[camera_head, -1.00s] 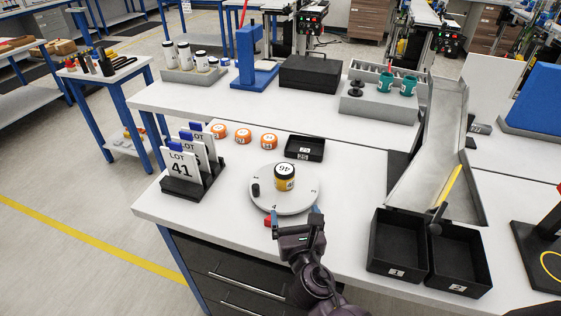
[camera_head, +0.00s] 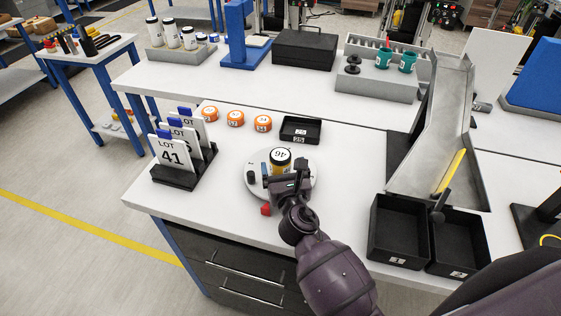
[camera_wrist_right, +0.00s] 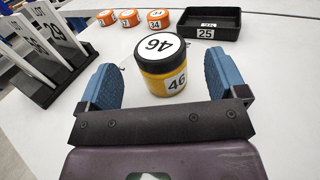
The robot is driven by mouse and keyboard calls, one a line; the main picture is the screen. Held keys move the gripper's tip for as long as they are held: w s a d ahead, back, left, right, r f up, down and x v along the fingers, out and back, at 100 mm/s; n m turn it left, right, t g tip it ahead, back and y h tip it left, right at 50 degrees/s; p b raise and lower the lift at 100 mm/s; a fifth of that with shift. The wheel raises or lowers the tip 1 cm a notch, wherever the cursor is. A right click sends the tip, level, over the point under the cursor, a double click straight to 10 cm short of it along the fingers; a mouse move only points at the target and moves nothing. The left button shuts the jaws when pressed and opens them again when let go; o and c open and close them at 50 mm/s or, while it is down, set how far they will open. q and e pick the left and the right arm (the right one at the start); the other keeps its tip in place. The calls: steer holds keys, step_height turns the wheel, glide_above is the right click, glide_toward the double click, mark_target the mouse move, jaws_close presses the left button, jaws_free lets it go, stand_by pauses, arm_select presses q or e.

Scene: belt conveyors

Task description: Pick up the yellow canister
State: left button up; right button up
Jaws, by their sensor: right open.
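The yellow canister (camera_head: 280,160) has a black lid with a white label reading 46. It stands upright on a round white turntable (camera_head: 253,191) on the near table. In the right wrist view the canister (camera_wrist_right: 163,75) sits between and slightly beyond the two blue finger pads. My right gripper (camera_head: 284,176) is open around the near side of the canister; in the wrist view the open gripper (camera_wrist_right: 163,85) shows gaps on both sides of it. The gripper partly hides the canister's lower body in the head view. My left gripper is not in view.
A black LOT card holder (camera_head: 183,175) stands left of the turntable. Several orange-sided pucks (camera_head: 236,119) and a black tray (camera_head: 300,130) lie behind it. Two black bins (camera_head: 398,232) and a metal chute (camera_head: 433,130) stand at right.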

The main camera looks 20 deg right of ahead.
mark_target(282, 164)
steer(key=shift+w+d+f, duration=0.1)
steer(key=shift+w+d, duration=0.05)
steer(key=shift+w, duration=1)
steer(key=shift+w+d+f, duration=0.1)
steer(key=shift+w, duration=1)
steer(key=c, duration=1.2)
steer(key=shift+r, duration=0.1)
